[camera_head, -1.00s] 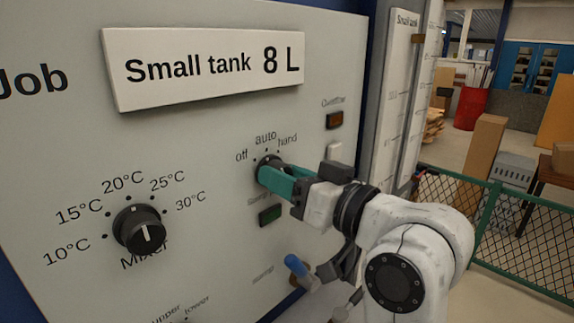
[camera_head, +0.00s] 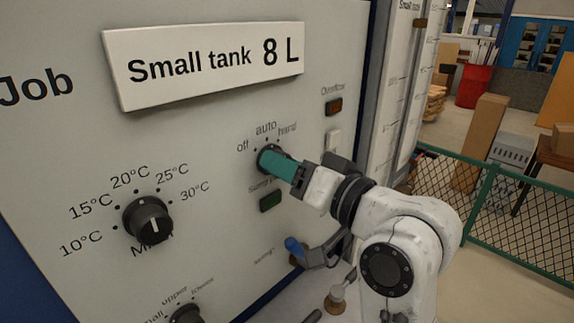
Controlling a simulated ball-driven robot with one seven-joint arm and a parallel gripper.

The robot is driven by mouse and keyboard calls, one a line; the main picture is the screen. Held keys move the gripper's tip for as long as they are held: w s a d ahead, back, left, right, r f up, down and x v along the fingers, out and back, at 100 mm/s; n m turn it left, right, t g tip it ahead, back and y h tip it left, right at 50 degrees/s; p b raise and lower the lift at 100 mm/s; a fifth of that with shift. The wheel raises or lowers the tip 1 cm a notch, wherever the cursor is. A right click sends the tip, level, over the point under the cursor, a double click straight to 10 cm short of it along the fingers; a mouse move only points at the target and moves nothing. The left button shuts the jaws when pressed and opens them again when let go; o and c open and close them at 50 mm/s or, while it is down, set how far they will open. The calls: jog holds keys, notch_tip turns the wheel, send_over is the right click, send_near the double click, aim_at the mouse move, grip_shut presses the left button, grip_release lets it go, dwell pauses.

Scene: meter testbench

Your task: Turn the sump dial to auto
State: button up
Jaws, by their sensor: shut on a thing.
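The sump dial (camera_head: 264,156) is a small dark knob on the panel, with the marks off, auto and hand around its upper side. My gripper (camera_head: 272,159), with teal fingers, is shut on it from the right. The fingers cover most of the knob, so I cannot tell where its pointer stands. The auto mark (camera_head: 266,129) is straight above the knob, with off to the left and hand to the right.
The mixer dial (camera_head: 148,220) is at the lower left, and another dial (camera_head: 187,314) is at the bottom edge. A dark green indicator (camera_head: 270,200) is below my gripper. A blue-handled lever (camera_head: 296,248) is lower down. An amber overflow lamp (camera_head: 333,106) is at the upper right.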

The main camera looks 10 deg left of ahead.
jog(key=o, duration=1.1)
jog(key=shift+c, duration=0.2)
jog(key=b+v, duration=0.2)
jog(key=v, duration=0.8)
jog(key=shift+s+d+b, duration=0.25)
jog(key=shift+d+b, duration=0.1)
jog(key=shift+b, duration=0.05)
jog(key=shift+f, duration=0.1)
